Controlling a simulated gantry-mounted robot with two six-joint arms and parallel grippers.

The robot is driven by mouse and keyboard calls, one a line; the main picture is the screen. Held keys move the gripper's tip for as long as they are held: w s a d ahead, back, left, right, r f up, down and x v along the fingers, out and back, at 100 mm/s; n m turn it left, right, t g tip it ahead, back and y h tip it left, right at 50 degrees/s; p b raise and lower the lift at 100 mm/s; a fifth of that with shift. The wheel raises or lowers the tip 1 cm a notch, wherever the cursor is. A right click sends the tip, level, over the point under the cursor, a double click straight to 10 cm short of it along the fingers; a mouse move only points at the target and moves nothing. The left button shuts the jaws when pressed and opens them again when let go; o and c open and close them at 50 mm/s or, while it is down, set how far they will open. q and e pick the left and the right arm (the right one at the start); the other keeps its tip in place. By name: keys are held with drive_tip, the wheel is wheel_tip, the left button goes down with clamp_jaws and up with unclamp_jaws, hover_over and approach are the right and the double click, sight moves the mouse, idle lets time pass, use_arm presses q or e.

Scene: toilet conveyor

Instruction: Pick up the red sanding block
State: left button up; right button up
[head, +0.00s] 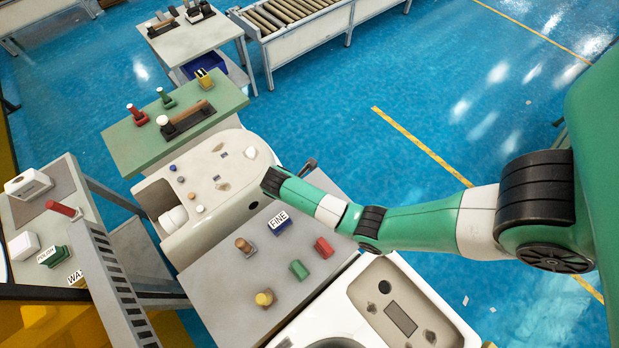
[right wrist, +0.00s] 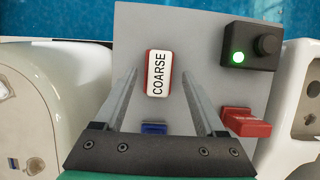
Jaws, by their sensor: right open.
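My right gripper (right wrist: 155,76) is open, its two grey fingers pointing up the right wrist view. A red-edged block with a white COARSE label (right wrist: 158,73) lies between the fingertip lines, with gaps on both sides. Nothing is gripped. In the head view I cannot make out this block; my right arm covers part of that table. A second, plain red piece (right wrist: 246,122) lies right of the fingers; a red piece also shows in the head view (head: 324,247). My left gripper is not in view.
A blue block (right wrist: 154,128) lies near the gripper palm. A dark box with a green light (right wrist: 238,57) stands right of the COARSE block. The grey table (head: 225,278) also bears a green piece (head: 298,269) and a yellow-topped piece (head: 265,298). White toilet bodies flank it.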

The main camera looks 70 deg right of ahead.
drive_tip(key=x, duration=0.2)
drive_tip(key=shift+s+d+f, duration=0.1)
drive_tip(key=shift+d+f, duration=0.05)
drive_tip(key=shift+f, duration=0.15)
drive_tip(key=shift+c, duration=0.3)
clamp_jaws()
